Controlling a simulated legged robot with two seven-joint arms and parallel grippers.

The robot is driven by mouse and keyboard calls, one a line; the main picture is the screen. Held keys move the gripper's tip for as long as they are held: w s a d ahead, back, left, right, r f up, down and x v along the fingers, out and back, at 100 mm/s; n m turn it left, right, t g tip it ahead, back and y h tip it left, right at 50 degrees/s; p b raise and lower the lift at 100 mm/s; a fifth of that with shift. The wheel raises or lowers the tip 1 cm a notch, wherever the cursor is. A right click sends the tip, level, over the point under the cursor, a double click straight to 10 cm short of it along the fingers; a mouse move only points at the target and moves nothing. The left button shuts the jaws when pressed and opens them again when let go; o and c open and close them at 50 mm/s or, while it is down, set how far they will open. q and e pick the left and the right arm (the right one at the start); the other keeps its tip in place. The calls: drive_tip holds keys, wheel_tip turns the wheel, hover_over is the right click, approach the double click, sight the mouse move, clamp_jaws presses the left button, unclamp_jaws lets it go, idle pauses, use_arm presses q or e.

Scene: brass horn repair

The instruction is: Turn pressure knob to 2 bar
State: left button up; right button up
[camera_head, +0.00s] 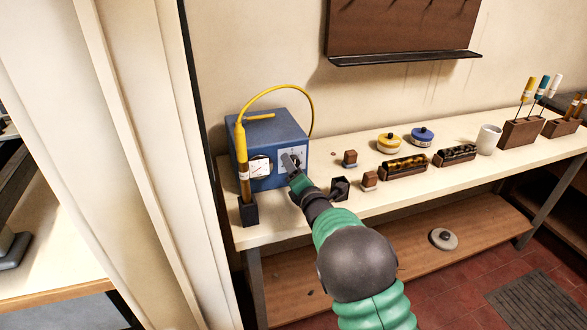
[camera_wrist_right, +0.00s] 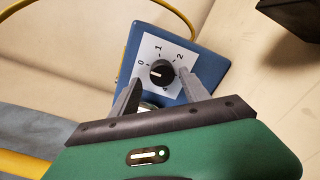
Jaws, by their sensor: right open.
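The blue pressure box (camera_head: 272,128) stands at the left end of the bench. Its front has a round white gauge (camera_head: 260,168) and a pale scale plate (camera_wrist_right: 152,50) marked 0, 1, 2 and more. The black pressure knob (camera_wrist_right: 162,73) sits on that plate; a light mark shows on its face, toward the 0 side. My right gripper (camera_head: 290,162) is in front of the box. In the wrist view the right gripper (camera_wrist_right: 159,79) is open, one finger on each side of the knob, not closed on it. My left gripper is not seen.
A yellow hose (camera_head: 285,89) arcs over the box to a yellow-handled tool in a black holder (camera_head: 248,212) at front left. Small wooden blocks (camera_head: 369,181), a black holder (camera_head: 340,188), trays (camera_head: 404,167) and tins (camera_head: 389,143) stand to the right. A curtain-like panel (camera_head: 130,130) is left.

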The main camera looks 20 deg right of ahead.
drive_tip(key=shift+d, duration=0.5)
drive_tip(key=shift+c, duration=0.5)
drive_tip(key=shift+s+d+f, duration=0.1)
drive_tip(key=shift+d, duration=0.2)
drive_tip(key=c, duration=0.5)
drive_tip(key=shift+a, duration=0.4)
clamp_jaws()
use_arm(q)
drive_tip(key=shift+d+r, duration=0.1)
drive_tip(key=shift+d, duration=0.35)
use_arm(e)
drive_tip(key=shift+f, duration=0.15)
drive_tip(key=shift+d, duration=0.1)
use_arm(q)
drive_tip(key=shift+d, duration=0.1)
